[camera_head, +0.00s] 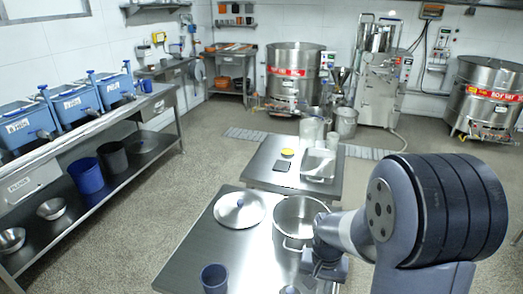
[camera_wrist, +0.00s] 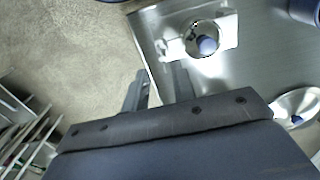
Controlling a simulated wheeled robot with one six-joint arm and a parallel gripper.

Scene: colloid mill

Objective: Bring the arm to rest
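My arm comes in from the right in the head view. My gripper (camera_head: 322,268) is low over the near steel table (camera_head: 190,257), just in front of the steel pot (camera_head: 292,238). It is partly hidden by my own wrist. In the wrist view my gripper (camera_wrist: 161,82) shows two dark fingers with a gap between them and nothing held. The fingers point towards the table edge, short of a white plate (camera_wrist: 230,30) bearing a shiny metal bowl (camera_wrist: 197,38) with a blue-grey part inside.
A lid (camera_head: 239,210) and a blue cup (camera_head: 214,279) stand on the near table. Behind is another table (camera_head: 257,166) with containers and a yellow item (camera_head: 287,152). A long steel bench (camera_head: 60,150) runs along the left. Open floor lies between.

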